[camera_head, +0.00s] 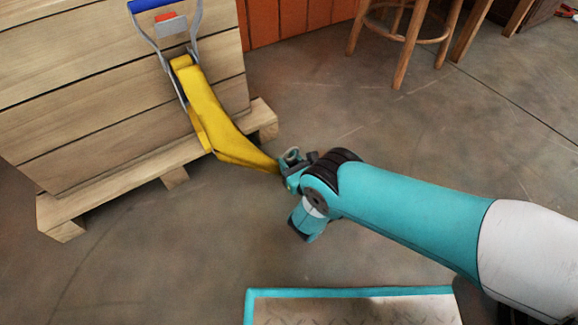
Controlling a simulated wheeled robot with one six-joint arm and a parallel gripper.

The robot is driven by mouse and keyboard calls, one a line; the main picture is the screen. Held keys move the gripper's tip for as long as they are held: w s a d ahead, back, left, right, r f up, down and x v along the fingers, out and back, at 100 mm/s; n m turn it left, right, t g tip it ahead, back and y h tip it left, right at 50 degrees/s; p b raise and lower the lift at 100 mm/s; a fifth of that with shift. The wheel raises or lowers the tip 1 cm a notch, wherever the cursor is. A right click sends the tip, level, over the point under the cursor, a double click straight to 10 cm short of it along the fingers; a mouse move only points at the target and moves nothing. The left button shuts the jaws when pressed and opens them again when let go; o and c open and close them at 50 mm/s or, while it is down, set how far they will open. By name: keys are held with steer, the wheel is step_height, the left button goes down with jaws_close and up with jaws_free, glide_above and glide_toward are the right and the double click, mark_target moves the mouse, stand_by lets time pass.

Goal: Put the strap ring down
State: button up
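A yellow strap (222,125) hangs from a metal buckle frame with a blue handle (148,5) on the side of the wooden crate (110,90). The strap slants out from the crate, down and to the right, and narrows to its end at my gripper (288,166). A small grey ring (291,155) shows at the fingers, where the strap ends. My gripper looks shut on this strap ring, apart from the crate. The fingers are small and partly hidden, so the exact grip is unclear.
The crate's base has wooden feet (62,226) and a ledge at floor level. Bare concrete floor (190,260) lies below and around my gripper. A wooden stool (400,40) stands at the back. A teal-edged metal plate (350,293) is at the bottom.

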steer(key=shift+f, duration=0.15)
steer(key=o, duration=1)
steer(key=shift+r, duration=0.25)
steer(key=p, duration=0.1)
steer(key=s+p, duration=0.1)
steer(key=shift+d+r+p, duration=0.2)
steer(key=shift+d+p, duration=0.05)
steer(key=shift+p, duration=0.1)
steer(key=p+v, duration=1)
steer(key=p, duration=0.1)
steer(key=shift+s+d+f, duration=0.1)
steer(key=shift+d+f, duration=0.05)
steer(key=shift+s+d+f, duration=0.15)
steer(key=shift+s+d, duration=0.05)
